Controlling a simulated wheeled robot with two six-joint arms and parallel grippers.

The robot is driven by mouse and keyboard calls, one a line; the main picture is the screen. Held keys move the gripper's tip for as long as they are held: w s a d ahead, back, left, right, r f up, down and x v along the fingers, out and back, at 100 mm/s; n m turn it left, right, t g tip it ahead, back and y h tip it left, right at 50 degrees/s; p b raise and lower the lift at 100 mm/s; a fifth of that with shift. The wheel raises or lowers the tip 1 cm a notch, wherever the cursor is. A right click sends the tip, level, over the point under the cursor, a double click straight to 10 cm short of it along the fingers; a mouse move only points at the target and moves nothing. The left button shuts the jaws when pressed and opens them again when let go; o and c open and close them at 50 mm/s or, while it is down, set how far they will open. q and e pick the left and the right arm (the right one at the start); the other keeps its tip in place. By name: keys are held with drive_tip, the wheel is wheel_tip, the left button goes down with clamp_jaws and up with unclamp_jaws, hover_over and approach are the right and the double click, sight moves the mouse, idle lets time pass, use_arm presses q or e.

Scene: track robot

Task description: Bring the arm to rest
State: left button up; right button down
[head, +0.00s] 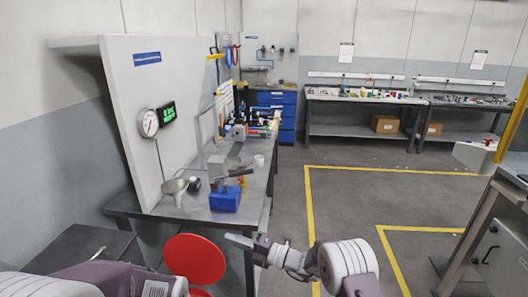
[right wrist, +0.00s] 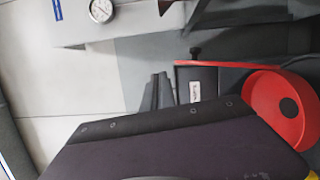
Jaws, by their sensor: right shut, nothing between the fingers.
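My right arm comes in from the lower right in the head view. Its gripper (head: 238,240) points left, with its fingers shut and nothing between them. It shows above the floor, just right of the red stool (head: 194,258) and in front of the workbench's near end. My left arm (head: 110,282) shows only in part at the bottom left; its gripper is out of the picture. In the right wrist view a dark purple surface fills the lower middle, and I cannot tell what it is.
The workbench (head: 196,206) bears a blue vise (head: 224,197) and a grey funnel (head: 174,189). A gauge (head: 148,122) hangs on the panel and shows in the right wrist view (right wrist: 101,10). A grey cabinet (head: 492,240) stands at right. The yellow-lined floor (head: 345,205) is clear.

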wheel_tip(320, 180, up, 8)
drive_tip(key=d+n, duration=0.1)
drive_tip(key=s+d+r+n+g+h+p, duration=0.2)
drive_tip(key=s+d+n+g+h, duration=0.15)
drive_tip(key=s+n, duration=0.6)
drive_tip(key=s+d+f+n+g+h, duration=0.1)
drive_tip(key=s+d+f+n+h, duration=0.25)
drive_tip(key=s+d, duration=0.2)
drive_tip(key=s+d+f+n+g+h, duration=0.2)
drive_tip(key=s+d+n, duration=0.2)
drive_tip(key=s, duration=0.3)
drive_tip(key=s+d+f+n+h, duration=0.2)
drive_tip(key=d+f+n+h, duration=0.2)
drive_tip(key=d+n, duration=0.4)
drive_tip(key=s+d+f+n+t+h+p, duration=0.1)
drive_tip(key=s+d+f+n+h, duration=0.2)
drive_tip(key=d+n, duration=0.4)
drive_tip(key=n+h, duration=0.1)
drive_tip(key=n, duration=0.4)
drive_tip(key=shift+s+d+f+n, duration=0.15)
drive_tip(key=shift+d+f+n, duration=0.15)
drive_tip(key=shift+d+f, duration=0.1)
